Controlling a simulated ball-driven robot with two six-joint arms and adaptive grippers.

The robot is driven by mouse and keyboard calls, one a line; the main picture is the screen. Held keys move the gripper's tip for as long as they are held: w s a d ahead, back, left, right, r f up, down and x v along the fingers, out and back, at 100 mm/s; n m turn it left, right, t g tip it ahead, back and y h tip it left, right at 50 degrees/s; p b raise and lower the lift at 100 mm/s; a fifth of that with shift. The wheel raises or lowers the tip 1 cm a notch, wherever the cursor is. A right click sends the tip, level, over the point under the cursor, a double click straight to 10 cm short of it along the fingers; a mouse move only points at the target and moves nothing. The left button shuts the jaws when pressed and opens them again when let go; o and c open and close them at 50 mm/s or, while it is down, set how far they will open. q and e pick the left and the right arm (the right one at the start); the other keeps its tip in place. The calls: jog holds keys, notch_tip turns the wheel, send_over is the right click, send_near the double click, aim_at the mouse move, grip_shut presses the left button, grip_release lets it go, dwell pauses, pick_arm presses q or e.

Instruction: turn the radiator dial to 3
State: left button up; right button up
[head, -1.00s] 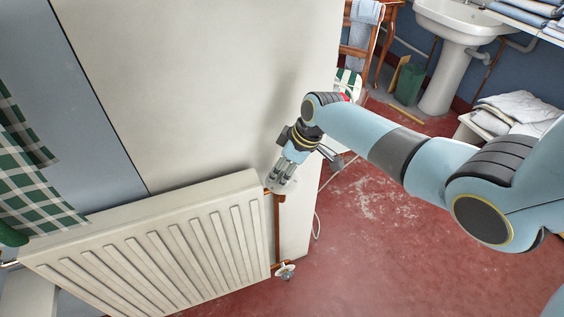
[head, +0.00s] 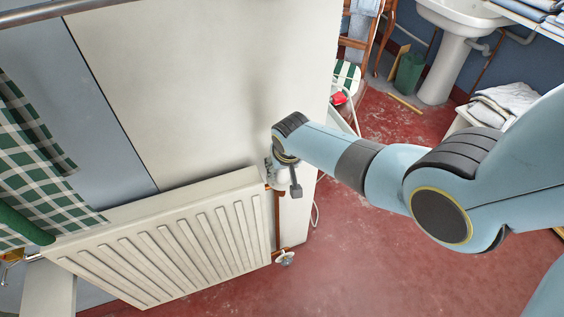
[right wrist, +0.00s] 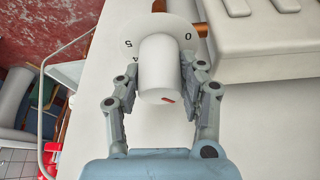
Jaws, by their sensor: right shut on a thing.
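The radiator dial is a white cylindrical knob (right wrist: 160,62) on a white number disc (right wrist: 182,24), in the middle of the right wrist view. The disc shows 0 at upper right and 5 at upper left, with a partly covered 4 below the 5. A red mark shows low on the knob's end face. I cannot tell which number it points to. My right gripper (right wrist: 161,76) is shut on the knob, one finger on each side. In the head view the right gripper (head: 281,174) is at the radiator's upper right corner and mostly hides the dial. My left gripper is out of view.
The white radiator (head: 262,215) stands against the pale panel (head: 200,80). A copper pipe (head: 277,222) runs down to a lower valve (head: 285,258). A green checked cloth (head: 35,165) hangs at left. Red floor (head: 390,265) is open at right, with a washbasin (head: 455,45) behind.

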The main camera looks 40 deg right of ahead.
jog(key=m+h, duration=0.1)
jog(key=m, duration=0.2)
jog(key=shift+b, duration=0.3)
jog(key=m+g+b, duration=0.1)
jog(key=m, duration=0.1)
jog(key=shift+f+m+h, duration=0.1)
jog(key=shift+m+h, duration=0.2)
jog(key=shift+h, duration=0.1)
jog(key=m+g+b, duration=0.1)
jog(key=m+b, duration=0.1)
jog(key=m, duration=0.1)
jog(key=shift+h, duration=0.3)
jog(key=shift+m+g+b, duration=0.7)
jog(key=shift+m+b, duration=0.1)
jog(key=shift+m, duration=0.9)
jog(key=o, duration=1.1)
